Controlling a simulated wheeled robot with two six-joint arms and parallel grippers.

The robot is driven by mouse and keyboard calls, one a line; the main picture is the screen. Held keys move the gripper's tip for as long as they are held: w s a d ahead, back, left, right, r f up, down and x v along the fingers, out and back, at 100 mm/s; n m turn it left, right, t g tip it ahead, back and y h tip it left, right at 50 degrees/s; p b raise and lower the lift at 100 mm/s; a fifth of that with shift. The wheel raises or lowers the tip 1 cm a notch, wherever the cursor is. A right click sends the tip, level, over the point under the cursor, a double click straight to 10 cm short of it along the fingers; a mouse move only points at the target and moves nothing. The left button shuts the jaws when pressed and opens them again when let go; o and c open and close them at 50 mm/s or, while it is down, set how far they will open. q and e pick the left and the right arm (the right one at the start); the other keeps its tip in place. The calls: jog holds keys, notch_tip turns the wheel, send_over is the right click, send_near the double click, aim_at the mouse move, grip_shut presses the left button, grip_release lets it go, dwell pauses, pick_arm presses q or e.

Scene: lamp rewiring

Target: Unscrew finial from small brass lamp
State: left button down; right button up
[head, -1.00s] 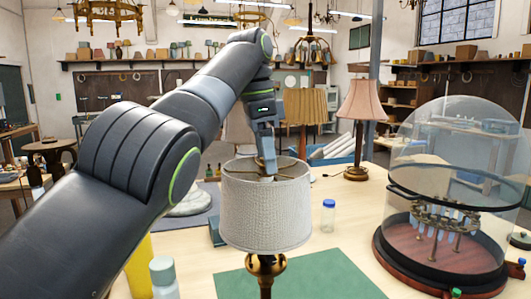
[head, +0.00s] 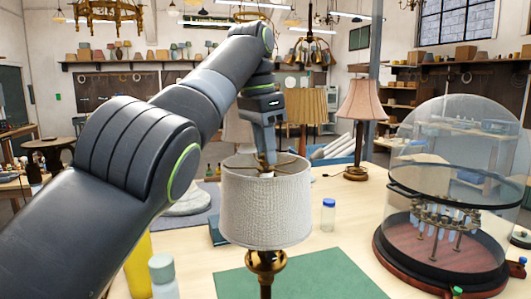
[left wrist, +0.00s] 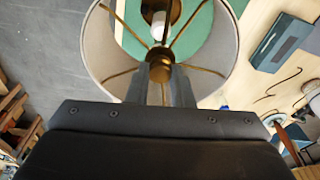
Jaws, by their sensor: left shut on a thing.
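The small brass lamp has a brass stem (head: 265,262) and a pale woven drum shade (head: 266,207), and it stands upright on the table. My left gripper (head: 268,165) reaches down to the centre of the shade's open top. In the left wrist view, the two fingers of my left gripper (left wrist: 161,84) are shut on the brass finial (left wrist: 160,66) at the hub of the shade's spokes. A white bulb (left wrist: 158,24) shows below the spokes. In the head view the finial is hidden by the fingers and rim. My right gripper is not in view.
A green mat (head: 325,275) lies under the lamp. A glass dome (head: 455,165) on a wooden base stands at the right. A blue-capped jar (head: 328,216) and a pink-shaded lamp (head: 361,108) stand nearby. A pale bottle (head: 163,278) is at the front left.

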pick_arm(q)
jog(key=shift+n, duration=1.2)
jog(key=shift+r+p, duration=1.7)
jog(key=shift+r, duration=0.15)
jog(key=shift+f, duration=0.1)
